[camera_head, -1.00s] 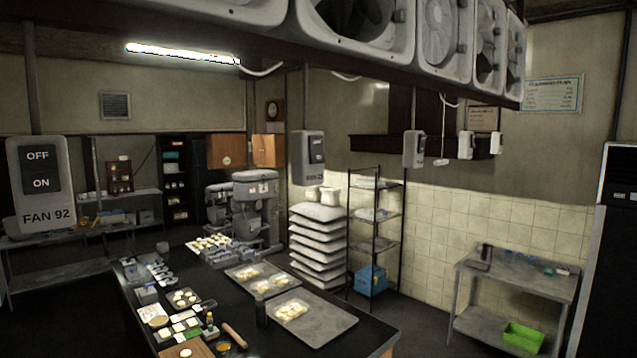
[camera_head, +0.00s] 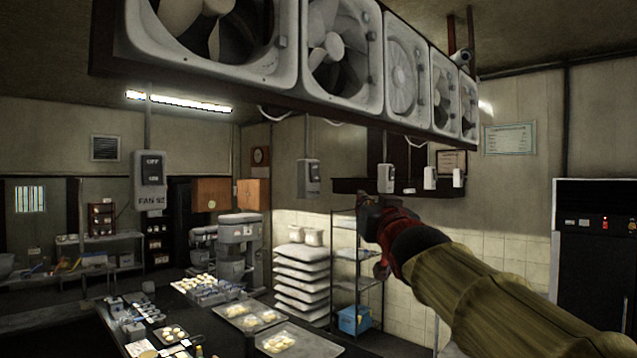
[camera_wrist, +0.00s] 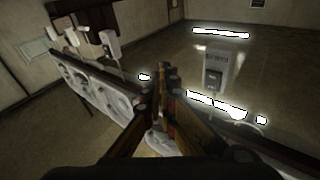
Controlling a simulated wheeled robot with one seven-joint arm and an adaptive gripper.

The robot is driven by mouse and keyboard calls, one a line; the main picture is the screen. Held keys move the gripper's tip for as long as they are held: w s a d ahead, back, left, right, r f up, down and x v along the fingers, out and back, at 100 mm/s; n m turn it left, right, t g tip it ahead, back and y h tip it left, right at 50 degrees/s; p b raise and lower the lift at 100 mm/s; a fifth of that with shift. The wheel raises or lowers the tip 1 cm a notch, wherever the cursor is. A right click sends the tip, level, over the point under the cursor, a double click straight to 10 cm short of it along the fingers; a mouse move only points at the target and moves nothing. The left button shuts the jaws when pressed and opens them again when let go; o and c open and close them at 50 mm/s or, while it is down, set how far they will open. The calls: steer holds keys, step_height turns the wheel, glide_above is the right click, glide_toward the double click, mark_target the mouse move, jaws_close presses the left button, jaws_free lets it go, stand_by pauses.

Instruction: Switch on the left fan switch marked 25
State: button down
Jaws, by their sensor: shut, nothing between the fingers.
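A grey switch box (camera_head: 309,177) hangs from a post in the middle of the head view; its label is too small to read now, but looked like FAN 25 in the earlier frame. Its rocker position is unclear. Another hanging box, marked FAN 92 (camera_head: 151,183), with OFF and ON on a dark rocker, is at the left. My gripper (camera_head: 370,203) is raised right of the middle box, apart from it in the picture. In the wrist view my gripper (camera_wrist: 169,72) is shut and empty. A hanging switch box (camera_wrist: 214,68) shows there, but I cannot tell which.
A row of large fans (camera_head: 344,50) in a dark beam runs overhead. More small boxes (camera_head: 387,178) hang behind my gripper. A dark worktable with trays (camera_head: 290,340) stands below. A wire rack (camera_head: 357,265) and stacked sacks (camera_head: 303,270) are behind it.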

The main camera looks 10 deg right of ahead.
mark_target(315, 173)
step_height(315, 173, up, 7)
steer(key=s+a+t+y, duration=0.1)
steer(key=s+t, duration=0.1)
steer(key=shift+s+a+t, duration=0.3)
steer(key=shift+s+a, duration=0.1)
steer(key=w+a+f, duration=0.1)
steer(key=w+a, duration=0.4)
steer(key=w, duration=0.2)
steer(key=shift+b, duration=0.3)
steer(key=shift+w+a+f, duration=0.1)
steer(key=shift+w+a, duration=0.05)
steer(key=shift+w, duration=0.05)
stand_by(1.1)
